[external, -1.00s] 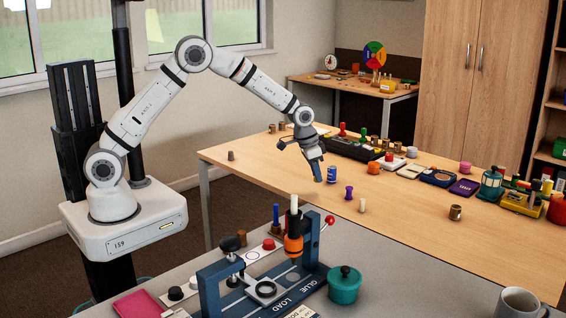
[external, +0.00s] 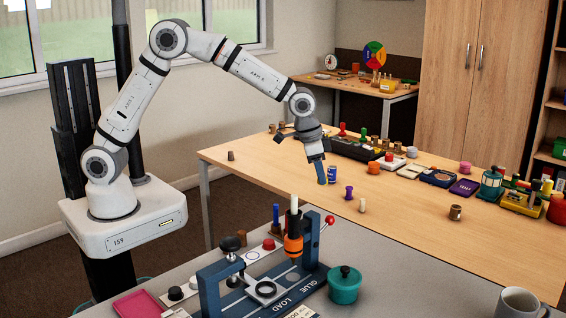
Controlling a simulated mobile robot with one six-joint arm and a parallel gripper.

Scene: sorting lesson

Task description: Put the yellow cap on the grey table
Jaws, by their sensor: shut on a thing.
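My gripper (external: 321,180) points down over the wooden table, beside a blue can with a pale band (external: 332,174). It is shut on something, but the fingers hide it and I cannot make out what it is. I cannot pick out the yellow cap for certain in the external view. The grey table (external: 400,275) is in the foreground, apart from the gripper.
The grey table bears a blue glue press (external: 212,290), a teal pot (external: 344,287) and a mug (external: 520,302). A purple peg (external: 349,192) and a cream peg (external: 362,205) stand near my gripper. Bare grey surface shows right of the pot.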

